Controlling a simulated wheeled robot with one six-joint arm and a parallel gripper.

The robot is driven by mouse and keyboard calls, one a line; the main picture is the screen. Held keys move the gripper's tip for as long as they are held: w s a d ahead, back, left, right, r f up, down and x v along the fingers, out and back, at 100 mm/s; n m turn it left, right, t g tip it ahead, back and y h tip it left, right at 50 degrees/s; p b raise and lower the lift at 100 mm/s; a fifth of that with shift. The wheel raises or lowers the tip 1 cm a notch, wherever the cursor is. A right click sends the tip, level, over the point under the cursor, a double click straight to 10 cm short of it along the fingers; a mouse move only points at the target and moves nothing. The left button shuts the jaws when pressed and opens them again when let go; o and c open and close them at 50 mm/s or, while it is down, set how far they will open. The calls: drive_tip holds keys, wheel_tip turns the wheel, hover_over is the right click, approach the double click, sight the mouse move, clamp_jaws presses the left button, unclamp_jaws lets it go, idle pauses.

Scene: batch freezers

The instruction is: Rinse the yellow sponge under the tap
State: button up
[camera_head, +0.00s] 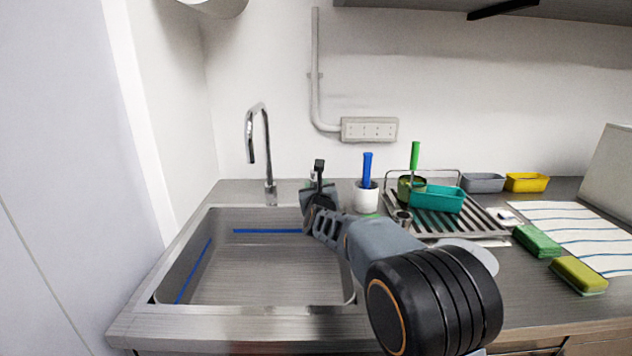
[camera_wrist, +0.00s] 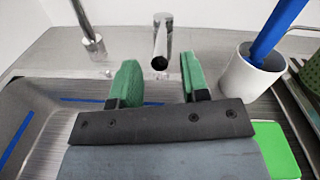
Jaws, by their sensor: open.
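The yellow sponge (camera_head: 579,272) lies on the counter at the front right in the head view, yellow on top with a green lower layer. It is far to the right of my gripper and out of the wrist view. The chrome tap (camera_head: 265,150) stands behind the sink (camera_head: 180,235). Its spout hangs over the back of the basin, and I see no water running. My gripper (camera_head: 318,188) is over the sink's back right corner. In the wrist view my gripper (camera_wrist: 158,85) is open and empty, with a short chrome cylinder (camera_wrist: 162,42) beyond the gap between its green fingertips.
A green sponge (camera_head: 537,240) lies beside the yellow one, near a striped cloth (camera_head: 590,232). A white cup with a blue-handled tool (camera_head: 366,193) and a dish rack (camera_head: 480,228) stand right of my gripper. Grey (camera_head: 482,183) and yellow trays (camera_head: 527,182) are behind.

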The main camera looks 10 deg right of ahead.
sight(316, 180)
drive_tip(key=shift+w+d, duration=0.15)
drive_tip(key=shift+w, duration=0.75)
drive_tip(key=shift+w+d, duration=0.15)
drive_tip(key=shift+w, duration=0.75)
drive_tip(key=shift+c, duration=0.4)
clamp_jaws()
